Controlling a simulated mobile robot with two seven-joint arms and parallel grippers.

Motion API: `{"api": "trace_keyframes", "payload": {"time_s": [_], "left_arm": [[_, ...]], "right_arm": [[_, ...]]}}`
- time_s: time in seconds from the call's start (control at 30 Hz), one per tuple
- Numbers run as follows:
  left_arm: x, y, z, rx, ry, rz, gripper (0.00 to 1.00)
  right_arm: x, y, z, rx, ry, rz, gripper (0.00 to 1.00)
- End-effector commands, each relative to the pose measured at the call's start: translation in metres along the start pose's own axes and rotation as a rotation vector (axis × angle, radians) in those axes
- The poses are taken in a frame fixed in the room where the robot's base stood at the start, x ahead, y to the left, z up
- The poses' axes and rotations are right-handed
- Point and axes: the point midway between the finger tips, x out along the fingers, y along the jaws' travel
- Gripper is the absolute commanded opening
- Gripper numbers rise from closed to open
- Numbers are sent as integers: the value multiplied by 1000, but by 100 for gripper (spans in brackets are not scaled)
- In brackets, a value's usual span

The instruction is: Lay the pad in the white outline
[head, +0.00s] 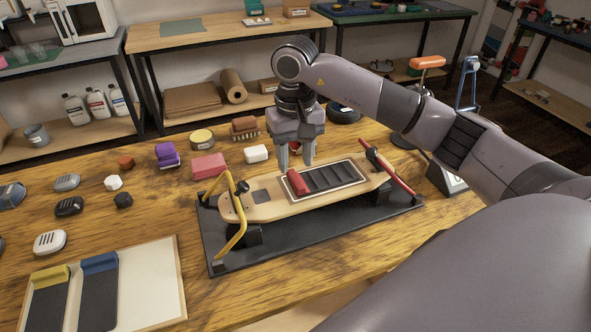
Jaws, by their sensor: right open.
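The pad (332,177), dark and ribbed with a red end piece (298,184), lies flat on the wooden board (262,210). The white outline (367,180) shows as a thin pale line around the pad, and the pad appears to lie within it; at this size I cannot tell how evenly. My right gripper (296,164) points down with its fingers apart, just above and behind the red end. It appears empty. My left gripper is not in view.
The board rests on a black base (300,240) with a yellow clamp arm (236,235) at left and a red bar (392,173) at right. A tray (155,280) at lower left holds dark pads with yellow and blue ends. Several small blocks lie behind the board.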

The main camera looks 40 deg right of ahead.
Motion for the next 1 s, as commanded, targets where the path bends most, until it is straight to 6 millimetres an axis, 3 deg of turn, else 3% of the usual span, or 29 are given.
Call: {"api": "trace_keyframes", "payload": {"time_s": [0.2,0.4,1.0], "left_arm": [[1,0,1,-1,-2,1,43],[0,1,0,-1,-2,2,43],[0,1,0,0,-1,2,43]], "right_arm": [[-47,0,-1,1,3,-1,44],[-71,0,0,2,0,1,44],[-77,0,0,2,-1,1,44]]}}
